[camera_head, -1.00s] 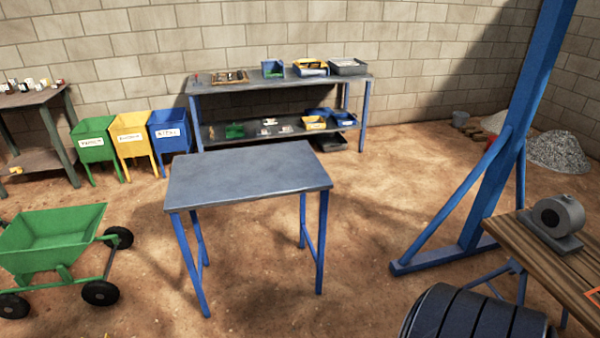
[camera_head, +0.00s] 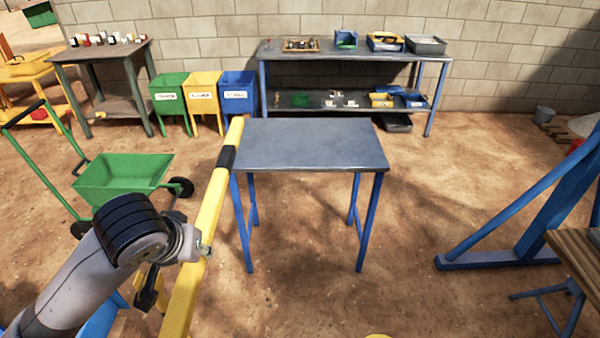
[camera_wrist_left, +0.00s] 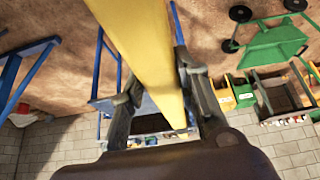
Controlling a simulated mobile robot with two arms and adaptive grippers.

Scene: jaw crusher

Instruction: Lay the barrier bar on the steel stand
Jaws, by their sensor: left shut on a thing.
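The barrier bar (camera_head: 208,222) is a long yellow bar with a black band, slanting up from the bottom edge in the head view. My left gripper (camera_head: 155,288), mostly hidden behind my wrist and the bar, is shut on it. In the left wrist view, the bar (camera_wrist_left: 145,45) runs between the fingers of my gripper (camera_wrist_left: 160,80). The steel stand (camera_head: 312,145) has a grey top and blue legs. The bar's far end overlaps the stand's left edge in the picture; I cannot tell whether they touch. My right gripper is not in view.
A green cart (camera_head: 125,172) stands left of my arm. A workbench (camera_head: 350,55) and green, yellow and blue bins (camera_head: 204,98) stand along the back wall. A blue frame (camera_head: 540,215) and wooden table (camera_head: 580,250) are at right. The ground right of the stand is clear.

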